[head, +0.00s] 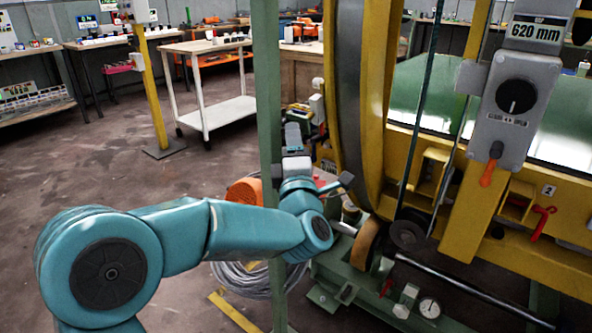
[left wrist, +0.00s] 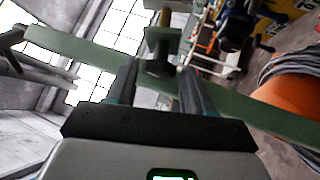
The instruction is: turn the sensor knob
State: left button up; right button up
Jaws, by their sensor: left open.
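My left gripper (head: 293,135) is beside the green upright post (head: 268,80), partly lost against the background in the head view. In the left wrist view my left gripper (left wrist: 158,82) is open, its two dark fingers apart. A dark T-shaped knob-like piece (left wrist: 160,68) shows between the fingers, in front of or on the green post (left wrist: 75,48). I cannot tell whether the fingers touch it, or whether it is the sensor knob. A black round knob (head: 517,96) sits on a grey box under a 620 mm label, far right of the gripper. My right gripper is out of view.
A large yellow ring (head: 378,90) stands just right of my left gripper. A green base with a roller (head: 365,243) and a dial gauge (head: 429,308) lies below. Coiled grey cable (head: 245,280) is on the floor. A white cart (head: 215,112) stands behind; floor at left is clear.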

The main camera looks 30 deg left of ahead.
pick_arm(q)
jog(key=v, duration=1.5)
jog(key=shift+d, duration=0.1)
